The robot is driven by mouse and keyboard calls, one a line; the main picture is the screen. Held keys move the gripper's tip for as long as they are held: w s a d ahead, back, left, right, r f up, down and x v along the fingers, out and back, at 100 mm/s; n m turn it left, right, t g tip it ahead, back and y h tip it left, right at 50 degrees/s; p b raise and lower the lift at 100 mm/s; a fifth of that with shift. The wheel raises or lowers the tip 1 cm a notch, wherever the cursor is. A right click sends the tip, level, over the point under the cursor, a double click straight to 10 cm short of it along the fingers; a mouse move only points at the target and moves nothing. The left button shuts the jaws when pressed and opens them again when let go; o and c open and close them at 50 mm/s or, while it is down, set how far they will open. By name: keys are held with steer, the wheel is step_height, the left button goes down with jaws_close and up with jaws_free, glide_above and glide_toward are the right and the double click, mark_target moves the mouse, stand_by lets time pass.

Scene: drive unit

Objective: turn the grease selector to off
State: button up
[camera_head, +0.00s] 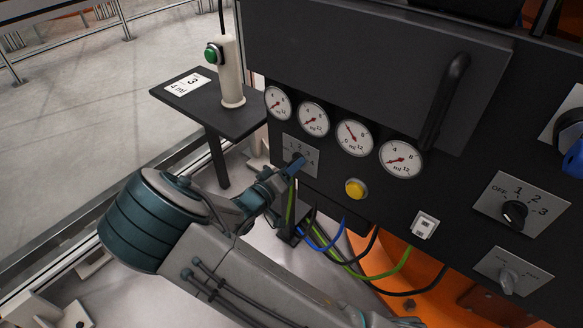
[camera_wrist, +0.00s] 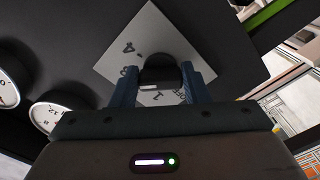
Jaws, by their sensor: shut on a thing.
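A grey selector plate (camera_head: 313,166) with printed digits is on the dark panel, below the gauges. It also shows in the wrist view (camera_wrist: 150,30). Its round black knob (camera_wrist: 158,70) sits between the two blue fingers of my gripper (camera_wrist: 160,82), which is shut on it. In the head view my gripper (camera_head: 293,166) reaches the plate from the lower left and hides most of the knob and markings. The knob's pointer direction cannot be told. A second selector (camera_head: 514,213), with a plate marked OFF, 1, 2, 3, is at the right. No readable label says which is for grease.
Several round gauges (camera_head: 355,137) line the panel above the plate. A yellow button (camera_head: 356,188) and a small white switch (camera_head: 425,225) are to its right. A black handle (camera_head: 446,98) sticks out above. Green and blue cables (camera_head: 395,264) hang below. A side table (camera_head: 228,121) stands behind.

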steer(key=shift+r+n, duration=0.1)
steer(key=shift+n, duration=0.2)
steer(key=shift+w+a+r+n+p, duration=0.1)
steer(key=shift+r+n+p, duration=0.05)
steer(key=shift+n+p, duration=3.15)
steer(key=shift+s+d+r+n+p, duration=0.1)
steer(key=shift+n+p, duration=2.05)
steer(key=shift+n, duration=2.35)
steer(key=shift+w+a+r+n+p, duration=0.1)
steer(key=shift+r+n+p, duration=0.05)
steer(key=shift+n+p, duration=3.15)
steer(key=shift+n+b, duration=0.55)
steer(key=shift+n, duration=0.15)
steer(key=o, duration=1)
